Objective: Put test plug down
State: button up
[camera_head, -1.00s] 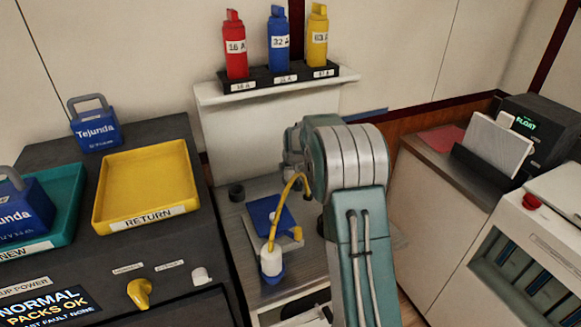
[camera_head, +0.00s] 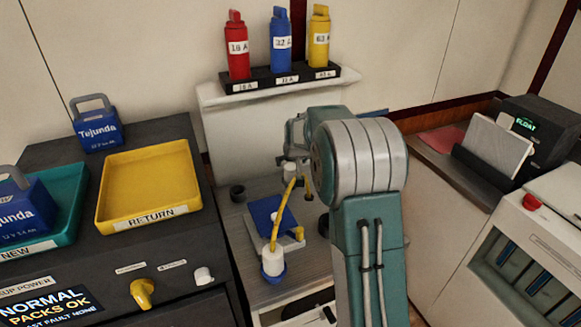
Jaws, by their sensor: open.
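A white cylindrical plug body (camera_head: 272,262) stands upright in a blue cup-like base at the front left of the bench. A yellow cable (camera_head: 284,212) rises from it to a small white end piece (camera_head: 290,172) beneath my wrist. I cannot tell which of these white parts is the test plug. My gripper (camera_head: 303,182) is open, just right of the white end piece and above the bench. My own arm hides most of it. I cannot tell whether a finger touches the white piece.
A shelf (camera_head: 240,92) behind holds red, blue and yellow bottle-like units. The yellow RETURN tray (camera_head: 205,200) at left is empty.

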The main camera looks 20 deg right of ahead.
jog(key=s+a+r, duration=0.3)
jog(key=s+r, duration=0.3)
jog(key=s, duration=0.1)
jog(key=s+a+r, duration=0.4)
jog(key=s+r, duration=0.2)
jog(key=s+a+n, duration=0.1)
jog(key=s+a, duration=0.3)
jog(key=s, duration=0.9)
jog(key=s+a+n+y, duration=0.1)
jog(key=s+a, duration=0.3)
jog(key=s, duration=1)
jog(key=shift+s+a+g, duration=0.15)
jog(key=shift+a+g, duration=0.1)
jog(key=shift+g, duration=0.15)
